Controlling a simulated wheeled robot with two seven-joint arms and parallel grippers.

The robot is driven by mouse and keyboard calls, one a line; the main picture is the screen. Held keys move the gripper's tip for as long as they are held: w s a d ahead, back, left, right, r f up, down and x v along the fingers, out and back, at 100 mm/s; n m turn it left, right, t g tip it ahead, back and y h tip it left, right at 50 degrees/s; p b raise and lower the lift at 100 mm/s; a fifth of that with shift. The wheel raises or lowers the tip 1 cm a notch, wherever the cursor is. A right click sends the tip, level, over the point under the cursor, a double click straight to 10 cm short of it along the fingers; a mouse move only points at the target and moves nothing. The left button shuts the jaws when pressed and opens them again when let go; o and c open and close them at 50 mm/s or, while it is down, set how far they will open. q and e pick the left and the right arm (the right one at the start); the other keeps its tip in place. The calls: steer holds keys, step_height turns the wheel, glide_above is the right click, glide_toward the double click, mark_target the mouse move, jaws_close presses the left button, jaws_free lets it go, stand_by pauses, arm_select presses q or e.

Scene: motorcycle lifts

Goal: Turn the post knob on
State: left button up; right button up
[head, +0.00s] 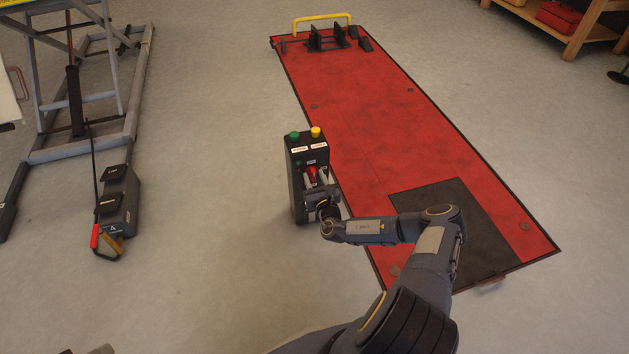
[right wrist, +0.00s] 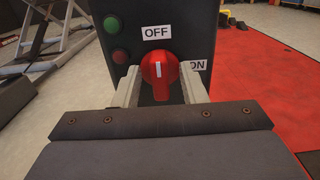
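The post knob (right wrist: 160,72) is red and round with a white pointer line. In the right wrist view its line points up toward the OFF label (right wrist: 156,33); the ON label (right wrist: 194,65) is to its right. The dark control post (head: 297,160) stands beside the red lift platform, and the knob also shows small in the head view (head: 312,173). My right gripper (right wrist: 160,90) is at the post's face, with one finger on each side of the knob. The fingers look apart, with gaps to the knob's sides. My left gripper is not in view.
The post's top has a green button (head: 294,135) and a yellow button (head: 316,131). The red lift platform (head: 400,140) lies flat at right. A grey lift frame (head: 90,150) and a dark pedal box (head: 117,205) are at left. Floor between them is clear.

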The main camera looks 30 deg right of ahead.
jaws_close()
stand_by(0.5)
steer(key=m+p, duration=0.2)
steer(key=m, duration=0.1)
steer(key=shift+r, duration=0.1)
steer(key=m+p, duration=0.1)
steer(key=m, duration=0.2)
steer(key=shift+d+m, duration=0.1)
steer(key=shift+m, duration=0.2)
steer(key=m, duration=0.7)
steer(key=f+m, duration=0.1)
steer(key=m, duration=0.3)
steer(key=shift+d, duration=0.1)
steer(key=shift+r, duration=0.1)
